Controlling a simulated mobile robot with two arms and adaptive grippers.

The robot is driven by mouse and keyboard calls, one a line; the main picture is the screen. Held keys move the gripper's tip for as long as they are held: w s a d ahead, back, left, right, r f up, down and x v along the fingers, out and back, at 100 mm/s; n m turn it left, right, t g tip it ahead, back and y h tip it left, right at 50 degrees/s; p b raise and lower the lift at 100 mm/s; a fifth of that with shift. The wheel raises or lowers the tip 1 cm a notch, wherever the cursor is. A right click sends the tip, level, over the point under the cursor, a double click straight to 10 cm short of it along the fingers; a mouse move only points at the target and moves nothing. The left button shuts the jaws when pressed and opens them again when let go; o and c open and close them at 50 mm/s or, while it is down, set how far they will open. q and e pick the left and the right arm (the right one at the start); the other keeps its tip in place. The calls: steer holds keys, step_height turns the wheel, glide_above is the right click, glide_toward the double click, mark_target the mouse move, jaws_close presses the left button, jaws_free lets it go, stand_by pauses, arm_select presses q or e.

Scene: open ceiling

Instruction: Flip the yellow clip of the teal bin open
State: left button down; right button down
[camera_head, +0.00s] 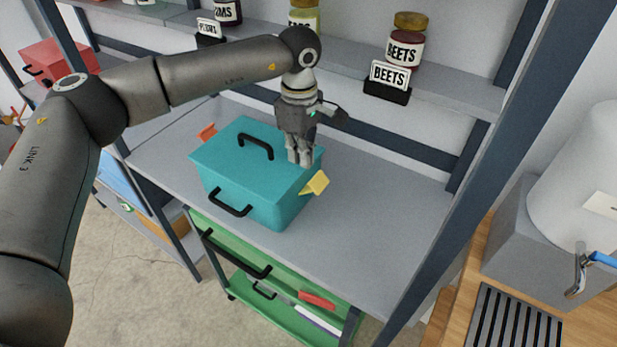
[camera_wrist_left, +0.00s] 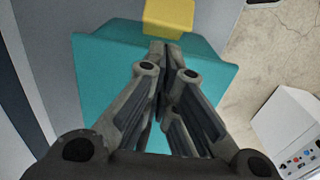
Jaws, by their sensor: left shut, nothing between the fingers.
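The teal bin (camera_head: 240,160) sits lidded on the grey shelf in the head view, with black handles on its lid and front. Its yellow clip (camera_head: 316,184) sticks out from the right side. An orange clip (camera_head: 208,132) shows at the left side. My left gripper (camera_head: 300,160) points down over the bin's right back part, behind the yellow clip; contact with the bin cannot be told. In the left wrist view the fingers (camera_wrist_left: 165,50) are shut and empty, over the teal bin (camera_wrist_left: 215,75), with the yellow clip (camera_wrist_left: 168,17) just beyond their tips. My right gripper is not in view.
The grey shelf (camera_head: 390,220) is bare to the right of the bin. Above and behind it, a higher shelf holds a beets jar (camera_head: 405,45) and a beets sign (camera_head: 389,78). A dark rack post (camera_head: 480,170) stands at right. A green cart (camera_head: 290,310) stands below.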

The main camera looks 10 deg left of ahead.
arm_select(q)
steer(key=shift+w+a+r+p, duration=0.15)
steer(key=shift+r+p, duration=0.35)
steer(key=shift+r, duration=0.55)
steer(key=shift+a+r+p, duration=0.2)
steer(key=shift+r+p, duration=0.25)
steer(key=shift+r, duration=0.6)
steer(key=shift+f, duration=0.1)
